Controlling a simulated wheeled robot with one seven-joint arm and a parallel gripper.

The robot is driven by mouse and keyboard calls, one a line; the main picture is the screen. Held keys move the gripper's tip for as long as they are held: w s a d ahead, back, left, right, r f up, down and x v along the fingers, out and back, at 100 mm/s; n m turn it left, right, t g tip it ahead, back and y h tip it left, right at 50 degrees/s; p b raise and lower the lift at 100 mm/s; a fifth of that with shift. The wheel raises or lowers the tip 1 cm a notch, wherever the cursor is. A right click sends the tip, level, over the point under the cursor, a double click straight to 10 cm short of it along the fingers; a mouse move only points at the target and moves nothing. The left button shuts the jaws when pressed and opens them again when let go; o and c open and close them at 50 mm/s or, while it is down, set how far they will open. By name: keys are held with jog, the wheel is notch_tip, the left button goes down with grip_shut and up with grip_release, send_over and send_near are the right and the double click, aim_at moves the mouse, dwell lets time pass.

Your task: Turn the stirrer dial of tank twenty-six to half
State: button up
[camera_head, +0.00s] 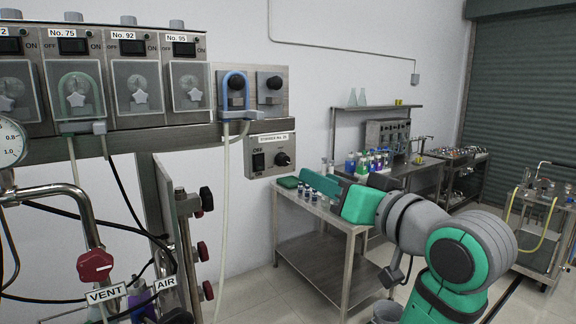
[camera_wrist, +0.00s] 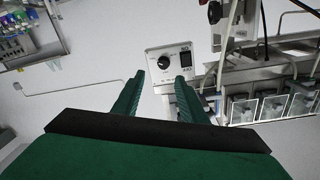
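The stirrer box (camera_head: 270,153) is a grey panel on the wall rack, with a small label along its top that is hard to read. It carries a black round dial (camera_head: 283,159) on the right and an ON/OFF rocker switch (camera_head: 258,162) on the left. In the wrist view the box appears upside down, with the dial (camera_wrist: 164,62) beyond my gripper (camera_wrist: 160,79). My gripper's two green fingers are apart with nothing between them. They point toward the box and do not appear to touch the dial. The dial's exact setting is too small to read.
A row of switch units with clear covers (camera_head: 134,88) sits left of the box. Two black knobs (camera_head: 254,90) are above it, one with a blue loop. A pale hose (camera_head: 226,200) hangs at its left. A steel table (camera_head: 322,225) with small bottles stands below right.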

aim_at(286, 162)
jog(key=x, duration=1)
jog(key=shift+a+r, duration=0.35)
jog(key=shift+a, duration=0.15)
grip_shut()
